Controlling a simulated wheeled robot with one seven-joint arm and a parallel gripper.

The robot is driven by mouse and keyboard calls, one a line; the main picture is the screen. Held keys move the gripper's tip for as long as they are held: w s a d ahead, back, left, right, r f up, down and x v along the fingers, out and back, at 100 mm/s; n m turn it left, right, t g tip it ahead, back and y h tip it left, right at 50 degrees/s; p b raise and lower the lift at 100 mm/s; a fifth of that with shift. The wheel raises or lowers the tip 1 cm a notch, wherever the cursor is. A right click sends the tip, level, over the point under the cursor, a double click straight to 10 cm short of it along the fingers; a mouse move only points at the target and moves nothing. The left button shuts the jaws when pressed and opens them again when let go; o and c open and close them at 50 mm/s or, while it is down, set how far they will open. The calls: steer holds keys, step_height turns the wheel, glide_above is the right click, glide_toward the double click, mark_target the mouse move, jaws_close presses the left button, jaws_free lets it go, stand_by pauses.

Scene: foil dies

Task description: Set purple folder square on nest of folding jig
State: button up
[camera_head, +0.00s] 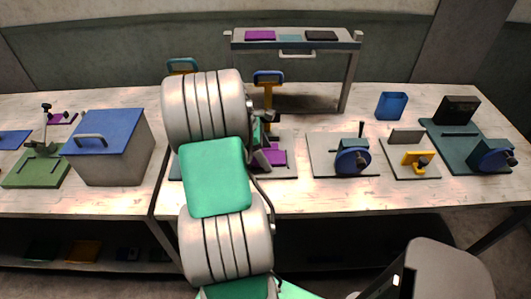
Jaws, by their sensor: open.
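My gripper (266,150) is mostly hidden behind my own arm; a small dark part of it shows just right of the arm, low over the bench, and appears empty. A purple flat piece (276,158) lies on a grey base plate (287,172) right beside it; I cannot tell whether they touch. Other purple pieces lie on the raised shelf (260,35) and on a stand (60,119) at the far left. Which fixture is the folding jig, and whether the piece sits square, is unclear, as my arm covers much of that plate.
A grey box with a blue lid (105,128) stands left of my arm. The bench front edge is partly clear.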

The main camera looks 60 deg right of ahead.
steer(key=p+v, duration=0.2)
steer(key=v, duration=1)
steer(key=w+a+r+t+h, duration=0.1)
steer(key=w+a+r+t, duration=0.1)
steer(key=w+a, duration=0.4)
steer(key=w+a+r+m+t, duration=0.1)
steer(key=w+a, duration=0.2)
steer(key=a, duration=0.4)
steer(key=w+a+r+m+t, duration=0.1)
steer(key=w+a+t, duration=0.15)
steer(key=a, duration=0.45)
steer(key=s+a+f+m+t+y, duration=0.1)
steer(key=a, duration=0.9)
steer(key=s+a+f+m+t+y, duration=0.1)
steer(key=a+m+y, duration=0.1)
steer(key=a, duration=0.9)
steer(key=shift+s+a+f, duration=0.2)
steer(key=shift+s+a, duration=0.05)
steer(key=shift+s, duration=0.05)
